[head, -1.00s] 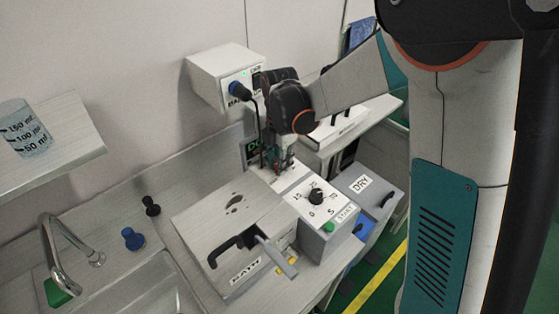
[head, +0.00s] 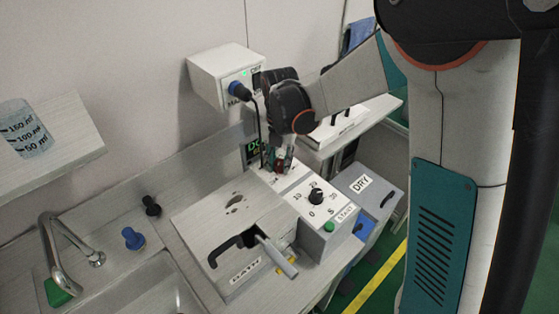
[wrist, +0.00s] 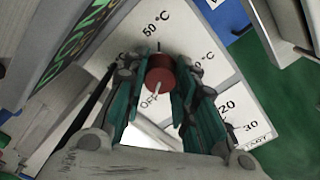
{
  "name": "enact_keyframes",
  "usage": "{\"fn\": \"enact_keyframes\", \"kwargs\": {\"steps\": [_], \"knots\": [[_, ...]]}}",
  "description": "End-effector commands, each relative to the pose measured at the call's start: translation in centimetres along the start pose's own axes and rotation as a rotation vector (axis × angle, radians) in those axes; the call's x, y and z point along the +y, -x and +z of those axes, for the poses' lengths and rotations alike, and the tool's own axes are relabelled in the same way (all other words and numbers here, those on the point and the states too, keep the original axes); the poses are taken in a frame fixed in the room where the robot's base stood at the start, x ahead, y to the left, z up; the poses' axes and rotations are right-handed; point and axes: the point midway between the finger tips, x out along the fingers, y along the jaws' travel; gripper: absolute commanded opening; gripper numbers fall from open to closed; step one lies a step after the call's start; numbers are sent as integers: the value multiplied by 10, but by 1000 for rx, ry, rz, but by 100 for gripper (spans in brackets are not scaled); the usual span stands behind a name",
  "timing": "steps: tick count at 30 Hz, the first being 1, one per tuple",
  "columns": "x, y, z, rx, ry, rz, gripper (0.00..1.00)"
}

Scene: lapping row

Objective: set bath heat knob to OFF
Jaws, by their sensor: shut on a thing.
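The red bath heat knob (wrist: 160,76) sits on a white panel (wrist: 107,50) between the teal fingers of my gripper (wrist: 157,98) in the wrist view. My gripper is shut on it. The panel has "50 °C" at the top, another "°C" mark partly hidden behind the right finger, and "OFF" just below the knob. A pale line shows on the knob's OFF side and a thin one on its 50 °C side; I cannot tell for sure which is the pointer. In the head view my gripper (head: 279,164) is at the back of the control box, hiding most of the knob.
A black timer knob (head: 316,197) and a green START button (head: 328,227) are on the same box, in front of my gripper. The BATH lid with its black handle (head: 232,246) is to the left. The DRY box (head: 377,187) stands to the right. A black cable hangs close behind my gripper.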

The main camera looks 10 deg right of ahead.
Motion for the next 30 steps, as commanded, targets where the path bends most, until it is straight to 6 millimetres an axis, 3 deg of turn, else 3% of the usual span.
{"fn": "enact_keyframes", "kwargs": {"steps": [11, 12, 15, 25, 30], "knots": [[0, 0, 1, -2, 5, 1, 2], [0, 0, 1, -2, 5, 1, 28], [0, 0, 1, -2, 5, 1, 47], [0, 1, 0, -1, 4, 0, 47], [0, 16, 0, -1, 4, 0, 47]]}}
